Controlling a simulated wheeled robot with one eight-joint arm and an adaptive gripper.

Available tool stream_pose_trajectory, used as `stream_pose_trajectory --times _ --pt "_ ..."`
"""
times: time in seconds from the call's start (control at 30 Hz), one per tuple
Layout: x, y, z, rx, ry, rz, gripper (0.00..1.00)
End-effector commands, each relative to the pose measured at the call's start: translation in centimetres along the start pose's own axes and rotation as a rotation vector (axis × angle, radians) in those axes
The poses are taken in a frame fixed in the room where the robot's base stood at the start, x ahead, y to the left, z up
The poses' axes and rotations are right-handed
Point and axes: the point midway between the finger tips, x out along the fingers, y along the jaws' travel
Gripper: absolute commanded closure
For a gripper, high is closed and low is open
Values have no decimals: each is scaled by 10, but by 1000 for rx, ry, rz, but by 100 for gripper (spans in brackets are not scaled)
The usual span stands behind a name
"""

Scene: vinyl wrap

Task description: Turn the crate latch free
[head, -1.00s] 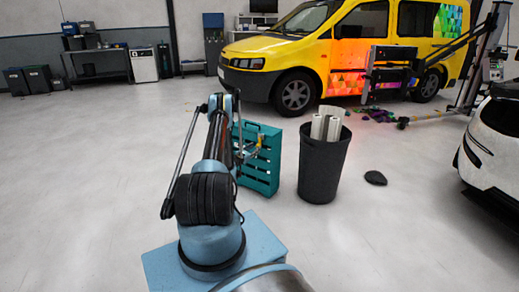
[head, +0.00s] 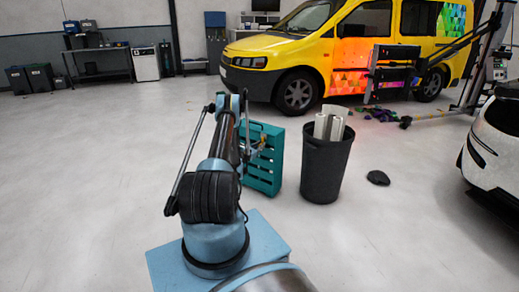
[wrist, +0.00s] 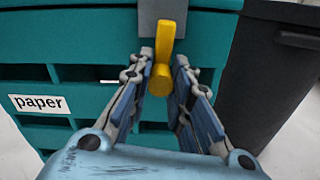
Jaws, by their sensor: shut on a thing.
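The teal crate (head: 262,181) stands on the floor in front of my arm, with a white label reading "paper" (wrist: 39,104) in the wrist view. The yellow latch (wrist: 164,50) sits on a grey plate at the crate's upper edge. Its bar hangs roughly upright, with a rounded end low and toward the camera. My gripper (wrist: 161,72) has its two fingers on either side of the latch's lower part and is shut on it. In the head view my gripper (head: 256,149) is small at the crate's face, and the latch is partly hidden there.
A black bin (head: 325,165) with white rolls (head: 328,127) stands just right of the crate. A dark flat object (head: 378,178) lies on the floor beyond it. A yellow van (head: 300,60) is behind, and a white car (head: 495,150) is at right. The floor at left is clear.

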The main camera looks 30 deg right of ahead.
Motion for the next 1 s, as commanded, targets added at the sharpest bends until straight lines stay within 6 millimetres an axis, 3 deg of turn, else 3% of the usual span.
stream_pose_trajectory --times 0.47,1.0 --pt "-1 1 0 146 0 2 100" --pt "-1 1 0 641 1 1 100"
